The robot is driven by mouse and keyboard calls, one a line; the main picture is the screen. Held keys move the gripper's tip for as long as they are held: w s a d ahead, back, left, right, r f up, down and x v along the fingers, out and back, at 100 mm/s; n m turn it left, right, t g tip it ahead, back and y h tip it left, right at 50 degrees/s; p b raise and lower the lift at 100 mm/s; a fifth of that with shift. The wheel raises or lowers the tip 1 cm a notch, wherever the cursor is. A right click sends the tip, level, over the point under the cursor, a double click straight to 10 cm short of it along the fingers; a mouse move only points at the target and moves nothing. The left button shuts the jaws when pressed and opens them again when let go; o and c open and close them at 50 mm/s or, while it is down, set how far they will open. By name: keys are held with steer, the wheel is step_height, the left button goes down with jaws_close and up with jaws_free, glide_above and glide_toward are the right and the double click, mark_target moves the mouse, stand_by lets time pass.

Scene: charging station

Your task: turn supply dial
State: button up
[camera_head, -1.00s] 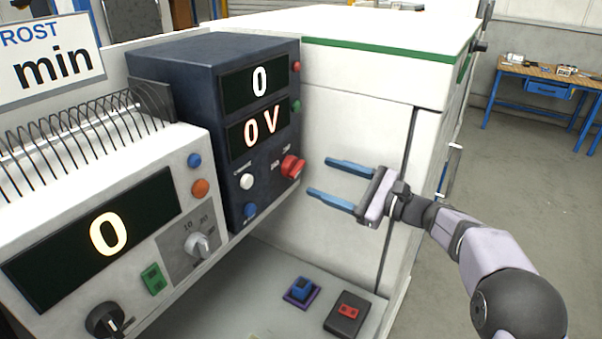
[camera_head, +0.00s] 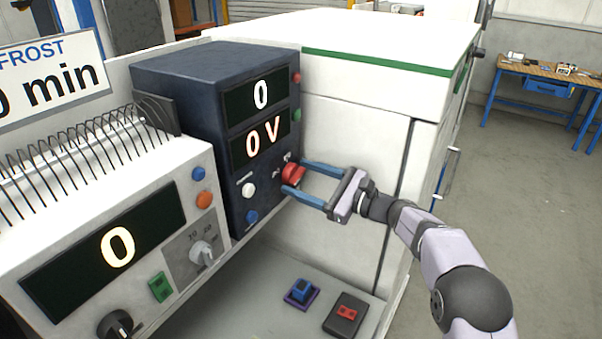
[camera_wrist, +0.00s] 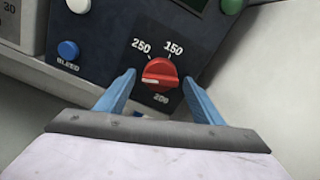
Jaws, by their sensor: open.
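The red supply dial (camera_head: 292,174) is on the lower right of the dark blue supply box (camera_head: 180,75), whose two displays read 0 and 0 V. In the wrist view the red dial (camera_wrist: 159,75) has the marks 250, 150 and 200 around it, and its pale pointer line lies toward the left. My gripper (camera_head: 296,178) is open, with its blue fingers pointing at the dial. In the wrist view the fingertips (camera_wrist: 158,75) lie on either side of the dial; I cannot tell whether they touch it.
A white knob (camera_head: 248,190) and a blue BLEED button (camera_head: 252,217) sit left of the dial. A white unit (camera_head: 120,180) with a 0 display stands at the left. Blue (camera_head: 301,291) and red-buttoned (camera_head: 346,314) devices lie on the surface below.

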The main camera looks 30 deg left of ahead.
steer(key=shift+a, duration=0.3)
steer(key=c, duration=1)
steer(key=shift+c, duration=0.2)
steer(key=shift+f+b, duration=0.2)
steer(key=shift+b, duration=0.35)
